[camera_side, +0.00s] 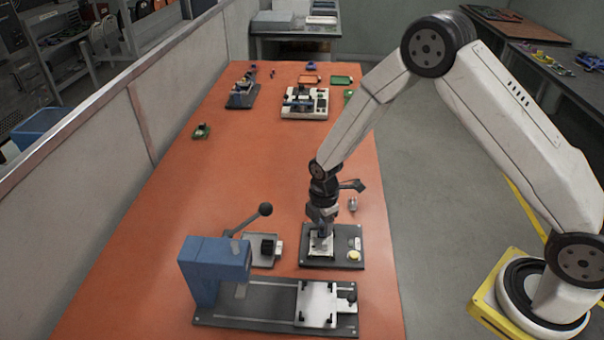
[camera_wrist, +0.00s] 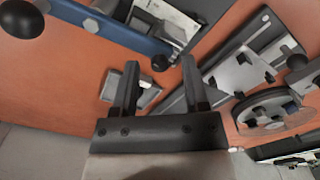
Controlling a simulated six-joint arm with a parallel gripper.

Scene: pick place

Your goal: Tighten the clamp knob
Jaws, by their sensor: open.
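My gripper (camera_side: 321,236) points down over a dark base plate (camera_side: 312,258) with a small light block; whether it touches anything there is unclear. In the wrist view my gripper (camera_wrist: 160,66) has its two dark fingers spread apart, and nothing is clearly held. A light fixture plate (camera_side: 317,303) with dark clamps sits on the long dark base of a blue press (camera_side: 208,266). A small dark knob (camera_side: 350,298) stands at the plate's right end and looks like the clamp knob. I cannot tell how tight it is.
The press lever (camera_side: 243,222) rises with a black ball at its tip. A grey fixture (camera_side: 259,258) lies beside the press. A yellow button (camera_side: 354,255) is on the small dark plate. Trays and fixtures stand far back; the orange table's middle is mostly clear.

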